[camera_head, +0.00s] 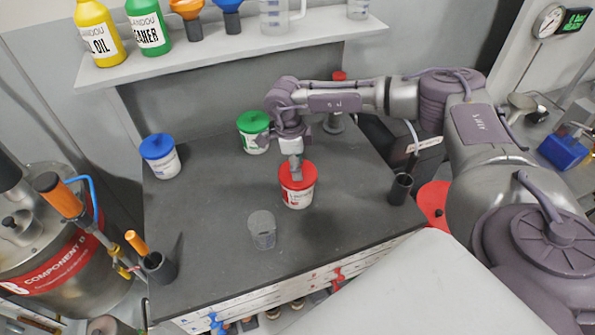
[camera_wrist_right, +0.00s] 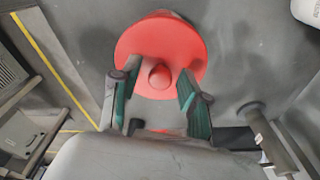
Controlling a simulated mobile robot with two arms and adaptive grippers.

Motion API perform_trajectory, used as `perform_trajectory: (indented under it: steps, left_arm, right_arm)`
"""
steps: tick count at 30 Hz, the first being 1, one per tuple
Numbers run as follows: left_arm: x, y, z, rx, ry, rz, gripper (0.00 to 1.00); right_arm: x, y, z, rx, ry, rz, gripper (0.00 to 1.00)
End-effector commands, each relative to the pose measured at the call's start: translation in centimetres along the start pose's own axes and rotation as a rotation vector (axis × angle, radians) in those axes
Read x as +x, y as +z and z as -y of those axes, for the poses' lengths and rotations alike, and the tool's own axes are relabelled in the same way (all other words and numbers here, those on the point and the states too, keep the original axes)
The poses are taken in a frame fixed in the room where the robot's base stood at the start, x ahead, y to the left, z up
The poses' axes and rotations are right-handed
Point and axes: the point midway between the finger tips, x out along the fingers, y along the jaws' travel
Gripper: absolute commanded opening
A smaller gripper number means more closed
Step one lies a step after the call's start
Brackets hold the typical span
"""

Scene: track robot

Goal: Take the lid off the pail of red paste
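The red pail (camera_head: 297,192) stands upright on the dark bench top, with its red lid (camera_head: 290,177) on it. In the right wrist view the lid (camera_wrist_right: 160,45) shows from above as a round disc with a small knob (camera_wrist_right: 160,76) at its middle. My right gripper (camera_head: 295,162) reaches in from the right and is over the pail. In the wrist view its two fingers (camera_wrist_right: 158,82) are apart on either side of the knob, with visible gaps. In the head view the gripper partly hides the lid. My left gripper is not in view.
A green-lidded pail (camera_head: 253,133) stands behind, close to my right arm, and a blue-lidded pail (camera_head: 160,156) at the left. A clear cup (camera_head: 262,230) is just in front of the red pail. A dark holder (camera_head: 400,189) stands at the right.

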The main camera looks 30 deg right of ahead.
Motion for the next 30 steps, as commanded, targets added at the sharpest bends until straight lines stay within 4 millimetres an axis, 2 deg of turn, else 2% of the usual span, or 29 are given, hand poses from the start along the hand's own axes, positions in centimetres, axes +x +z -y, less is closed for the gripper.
perform_trajectory:
  steps: [1,7,20,23,27,30]
  left_arm:
    - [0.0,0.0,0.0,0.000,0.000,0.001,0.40]
    - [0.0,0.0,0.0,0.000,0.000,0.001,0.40]
    - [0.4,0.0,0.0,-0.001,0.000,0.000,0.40]
    - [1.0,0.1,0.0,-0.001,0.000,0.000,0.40]
    - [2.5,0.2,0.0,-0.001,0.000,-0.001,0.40]
    - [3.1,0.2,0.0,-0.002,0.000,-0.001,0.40]
  right_arm:
    - [0.0,0.0,0.0,0.000,0.000,0.000,0.32]
    - [0.0,0.0,0.0,0.000,0.000,0.000,0.00]
    - [-0.5,0.0,0.1,0.001,-0.001,0.001,0.00]
    - [-1.3,-0.1,0.1,0.001,-0.002,0.002,0.00]
    - [-3.7,-0.3,0.1,-0.001,-0.005,0.006,0.00]
    - [-4.7,-1.9,-1.6,-0.002,-0.001,0.002,0.00]
